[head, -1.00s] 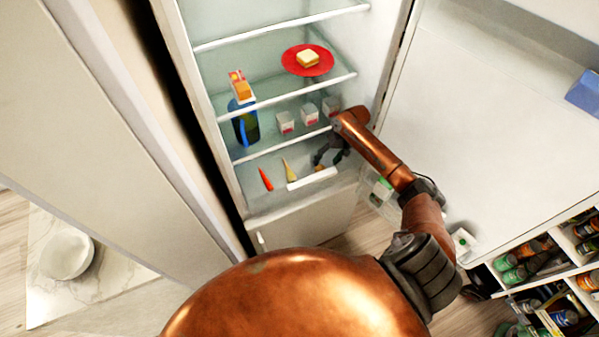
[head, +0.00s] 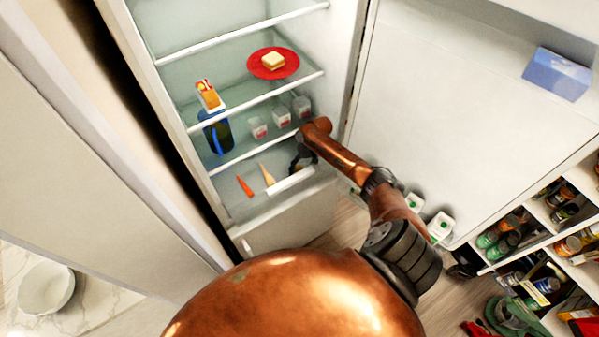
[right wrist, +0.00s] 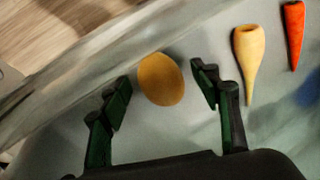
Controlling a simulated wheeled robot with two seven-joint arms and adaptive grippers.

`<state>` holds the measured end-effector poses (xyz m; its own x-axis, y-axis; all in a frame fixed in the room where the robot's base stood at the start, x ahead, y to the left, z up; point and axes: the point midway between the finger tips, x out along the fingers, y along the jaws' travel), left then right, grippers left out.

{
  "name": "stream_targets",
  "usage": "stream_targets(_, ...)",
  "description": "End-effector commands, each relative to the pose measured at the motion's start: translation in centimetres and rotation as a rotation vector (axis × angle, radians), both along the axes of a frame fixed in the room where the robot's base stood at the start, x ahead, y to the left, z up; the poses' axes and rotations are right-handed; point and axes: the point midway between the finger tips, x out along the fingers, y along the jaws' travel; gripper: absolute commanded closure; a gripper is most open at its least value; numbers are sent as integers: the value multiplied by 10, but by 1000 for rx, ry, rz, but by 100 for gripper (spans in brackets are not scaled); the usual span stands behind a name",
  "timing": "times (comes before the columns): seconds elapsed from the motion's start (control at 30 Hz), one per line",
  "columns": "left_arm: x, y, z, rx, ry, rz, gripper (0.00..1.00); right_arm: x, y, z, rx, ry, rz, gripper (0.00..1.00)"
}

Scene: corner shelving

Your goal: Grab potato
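The potato (right wrist: 161,79) is a yellow-brown oval lying on the fridge's lowest shelf. In the right wrist view it lies between the fingertips of my right gripper (right wrist: 160,77), with a gap on both sides. That gripper is open and empty. In the head view my right gripper (head: 302,163) reaches into the lower right of the fridge, and I cannot make out the potato there. My left gripper is not in view.
A parsnip (right wrist: 249,62) and a carrot (right wrist: 293,33) lie on the same shelf, to the right of the fingers in the wrist view. Small cartons (head: 281,118) and a blue jug (head: 217,134) stand one shelf up.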

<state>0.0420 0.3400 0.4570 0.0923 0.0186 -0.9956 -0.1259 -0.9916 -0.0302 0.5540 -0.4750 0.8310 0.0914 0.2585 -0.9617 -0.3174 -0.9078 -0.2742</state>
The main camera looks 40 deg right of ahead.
Motion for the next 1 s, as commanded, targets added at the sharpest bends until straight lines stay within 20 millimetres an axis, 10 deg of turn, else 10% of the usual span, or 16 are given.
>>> stream_targets(0.7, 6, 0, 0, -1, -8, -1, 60, 0, 0, 1, 0, 0, 0, 91)
stream_targets(1.0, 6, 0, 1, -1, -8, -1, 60, 1, 0, 8, 0, -1, 1, 91)
